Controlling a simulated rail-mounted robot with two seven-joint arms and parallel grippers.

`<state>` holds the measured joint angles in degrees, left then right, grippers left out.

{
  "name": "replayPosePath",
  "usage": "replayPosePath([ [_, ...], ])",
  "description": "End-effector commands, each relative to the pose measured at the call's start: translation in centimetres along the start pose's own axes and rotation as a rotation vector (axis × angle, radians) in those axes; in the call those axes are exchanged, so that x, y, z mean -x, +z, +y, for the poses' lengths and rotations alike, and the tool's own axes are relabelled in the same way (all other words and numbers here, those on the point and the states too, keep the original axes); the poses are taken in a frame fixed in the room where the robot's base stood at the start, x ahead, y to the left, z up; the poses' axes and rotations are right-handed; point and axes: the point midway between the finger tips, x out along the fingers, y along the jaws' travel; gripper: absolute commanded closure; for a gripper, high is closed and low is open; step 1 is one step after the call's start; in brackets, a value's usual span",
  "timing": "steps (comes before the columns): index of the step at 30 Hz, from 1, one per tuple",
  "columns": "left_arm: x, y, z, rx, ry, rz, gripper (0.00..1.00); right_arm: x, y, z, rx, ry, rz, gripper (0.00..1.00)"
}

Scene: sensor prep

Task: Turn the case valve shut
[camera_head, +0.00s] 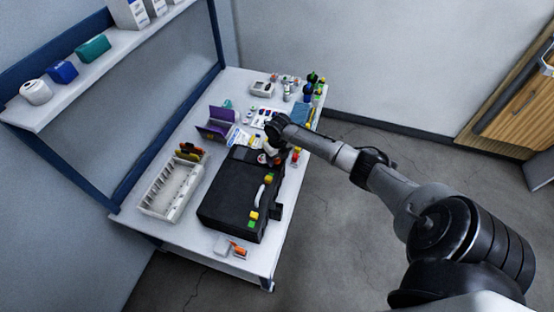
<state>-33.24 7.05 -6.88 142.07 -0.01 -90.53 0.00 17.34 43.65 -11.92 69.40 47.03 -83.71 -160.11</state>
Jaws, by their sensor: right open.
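The black case (232,205) lies closed on the white table, with yellow and green latches and a pale handle on its right side. My right arm reaches in from the right, and its gripper (270,154) is over the far end of the case. The gripper is open, but its fingers are small and partly hidden by the arm's wrist. The case valve cannot be made out; the area near the gripper is cluttered and partly covered. I cannot tell whether the fingers touch the case. My left gripper is not in view.
A white slotted rack (170,189) stands left of the case. A purple box (216,124), bottles and small items crowd the table's far end. An orange-and-white item (238,250) lies near the front edge. A shelf (100,62) hangs above at the left. Floor right of the table is clear.

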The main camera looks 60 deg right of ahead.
Motion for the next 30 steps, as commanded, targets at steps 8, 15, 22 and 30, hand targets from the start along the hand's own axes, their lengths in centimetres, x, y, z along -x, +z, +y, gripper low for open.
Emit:
replayPosePath([
  [8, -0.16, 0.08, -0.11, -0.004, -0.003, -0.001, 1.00, -0.60, 0.01, -0.03, 0.000, 0.000, 0.000, 0.41],
  [15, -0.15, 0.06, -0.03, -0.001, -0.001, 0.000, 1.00, -0.59, 0.01, -0.02, 0.000, 0.000, 0.000, 0.48],
  [22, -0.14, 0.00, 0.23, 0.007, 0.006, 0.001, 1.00, -0.58, 0.00, -0.01, 0.000, 0.000, 0.000, 0.70],
  [30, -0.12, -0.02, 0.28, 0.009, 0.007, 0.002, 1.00, -0.57, 0.00, -0.02, -0.001, 0.000, 0.000, 0.90],
])
